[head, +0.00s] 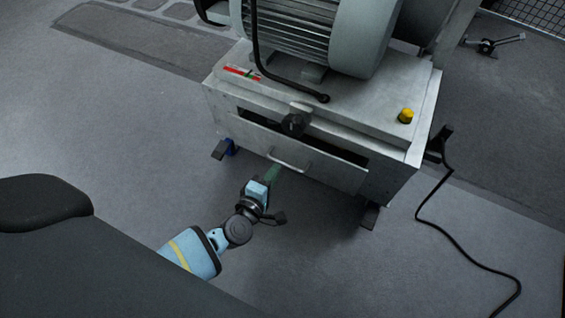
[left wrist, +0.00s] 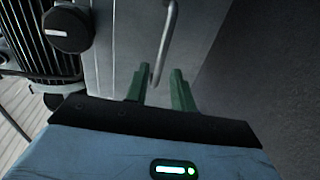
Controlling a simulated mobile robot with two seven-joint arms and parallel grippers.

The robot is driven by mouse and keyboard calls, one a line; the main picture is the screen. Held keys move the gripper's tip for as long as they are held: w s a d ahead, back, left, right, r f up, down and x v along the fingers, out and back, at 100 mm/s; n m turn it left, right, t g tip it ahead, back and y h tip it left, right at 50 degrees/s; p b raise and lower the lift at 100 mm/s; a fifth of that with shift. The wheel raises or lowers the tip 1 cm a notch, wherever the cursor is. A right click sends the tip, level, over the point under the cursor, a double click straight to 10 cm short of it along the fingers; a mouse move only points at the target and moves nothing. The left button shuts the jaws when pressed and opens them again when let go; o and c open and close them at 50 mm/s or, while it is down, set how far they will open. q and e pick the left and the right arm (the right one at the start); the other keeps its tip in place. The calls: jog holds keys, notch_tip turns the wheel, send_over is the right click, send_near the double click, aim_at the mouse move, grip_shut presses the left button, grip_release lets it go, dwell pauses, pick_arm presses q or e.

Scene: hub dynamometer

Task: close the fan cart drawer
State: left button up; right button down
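The fan cart (head: 385,140) is a light grey metal box with a large ribbed motor on top. Its drawer (head: 325,170) stands partly pulled out, with a dark opening above its front panel. A bar handle (head: 290,166) is on the drawer front; the handle also shows in the left wrist view (left wrist: 166,42). My left gripper (head: 272,175) is just in front of the handle. In the left wrist view my left gripper (left wrist: 158,86) has its two green fingers apart, with the handle's near end between or just beyond them; contact is unclear. My right gripper is not in view.
A black knob (head: 294,123) sticks out above the drawer. A yellow button (head: 405,116) is on the cart top. A black cable (head: 455,228) runs over the floor at right. The grey floor (head: 330,260) in front of the cart is clear.

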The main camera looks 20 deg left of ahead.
aim_at(282, 162)
pick_arm(q)
jog(key=shift+b+x, duration=0.95)
jog(key=shift+x, duration=1.8)
jog(key=shift+c, duration=0.3)
grip_shut()
